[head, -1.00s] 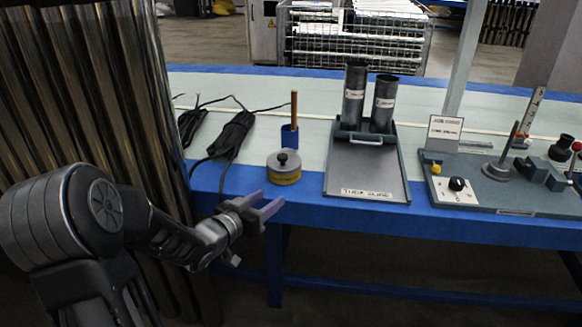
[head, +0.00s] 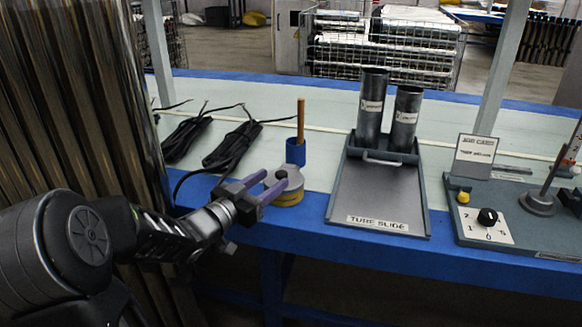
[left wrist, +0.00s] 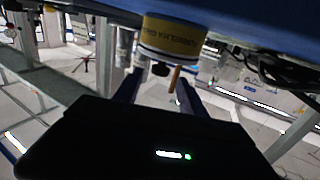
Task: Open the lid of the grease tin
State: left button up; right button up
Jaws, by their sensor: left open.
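The grease tin (head: 289,196) is a short round can with a yellow label and a grey lid with a dark knob (head: 282,174) on top. It stands near the front edge of the blue and pale bench. My left gripper (head: 272,181) is open, with its fingertips close to the lid knob; they hide part of the lid. In the left wrist view, the tin (left wrist: 172,36) shows upside down, and its knob (left wrist: 160,69) appears between the two open fingers (left wrist: 158,92). I cannot tell whether they touch it. The lid sits on the tin. My right gripper is not in view.
A blue cup (head: 296,151) with a wooden handle (head: 300,120) stands just behind the tin. Dark cables (head: 232,146) lie to the left. The tube slide tray (head: 375,192) with two metal tubes is on the right, and a fixture board (head: 520,214) is farther right.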

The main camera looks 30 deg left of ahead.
aim_at(289, 177)
pick_arm(q)
jog(key=w, duration=0.2)
jog(key=w+b, duration=0.1)
jog(key=w, duration=0.1)
jog(key=w+b, duration=0.1)
jog(key=w, duration=0.1)
jog(key=shift+w+d+f, duration=0.1)
jog(key=shift+w+d, duration=0.15)
jog(key=shift+w, duration=0.65)
grip_shut()
dwell(0.8)
